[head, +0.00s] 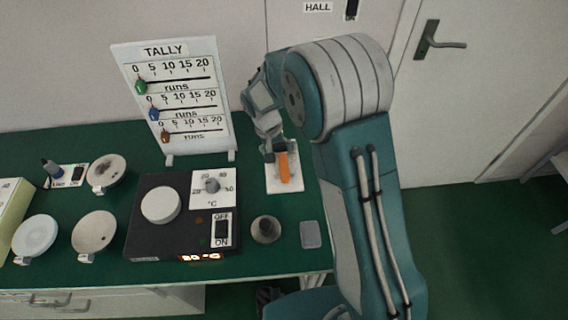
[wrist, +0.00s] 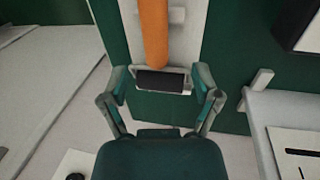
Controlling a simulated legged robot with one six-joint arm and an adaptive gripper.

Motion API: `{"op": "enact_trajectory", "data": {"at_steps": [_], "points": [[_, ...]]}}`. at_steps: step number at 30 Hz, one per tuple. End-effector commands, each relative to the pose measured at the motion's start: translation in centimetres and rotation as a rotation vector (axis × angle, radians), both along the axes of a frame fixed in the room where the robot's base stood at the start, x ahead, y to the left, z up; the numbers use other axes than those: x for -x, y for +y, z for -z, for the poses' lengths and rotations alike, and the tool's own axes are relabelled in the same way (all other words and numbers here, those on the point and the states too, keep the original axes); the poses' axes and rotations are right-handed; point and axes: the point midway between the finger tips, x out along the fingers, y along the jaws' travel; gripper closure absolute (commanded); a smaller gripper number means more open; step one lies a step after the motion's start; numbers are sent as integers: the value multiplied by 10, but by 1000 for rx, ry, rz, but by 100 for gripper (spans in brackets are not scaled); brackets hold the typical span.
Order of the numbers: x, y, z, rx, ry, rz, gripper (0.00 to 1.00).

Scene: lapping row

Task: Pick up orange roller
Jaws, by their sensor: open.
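The orange roller (head: 284,167) lies on a white holder plate (head: 272,186) near the back right of the green bench in the head view. My gripper (head: 269,154) is over the far end of the plate, beside the roller's end. Whether anything touches is unclear.
A white TALLY board (head: 175,95) with sliders stands left of my gripper. A black hotplate (head: 180,215) with a white dial panel sits left of the holder. A small grey pot (head: 265,229) and a grey pad (head: 310,234) lie in front. Several dishes stand farther left.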

Motion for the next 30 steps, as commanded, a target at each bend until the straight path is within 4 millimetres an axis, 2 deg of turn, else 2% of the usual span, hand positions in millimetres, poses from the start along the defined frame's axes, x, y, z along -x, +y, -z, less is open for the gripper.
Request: {"op": "enact_trajectory", "data": {"at_steps": [5, 15, 23, 24, 25, 26, 27, 29, 30], "points": [[1, -3, 14, 0, 1, 0, 19], [4, -19, 58, 0, 2, 1, 19], [4, -18, 61, -1, -1, 0, 19], [4, -18, 61, -1, -1, 0, 28], [4, -18, 61, -1, -1, 0, 42], [4, -18, 61, 0, -1, 0, 55], [4, -18, 61, 0, -1, 0, 73], [4, -18, 61, 0, 0, 0, 100], [4, -18, 61, 0, 0, 0, 100]]}}
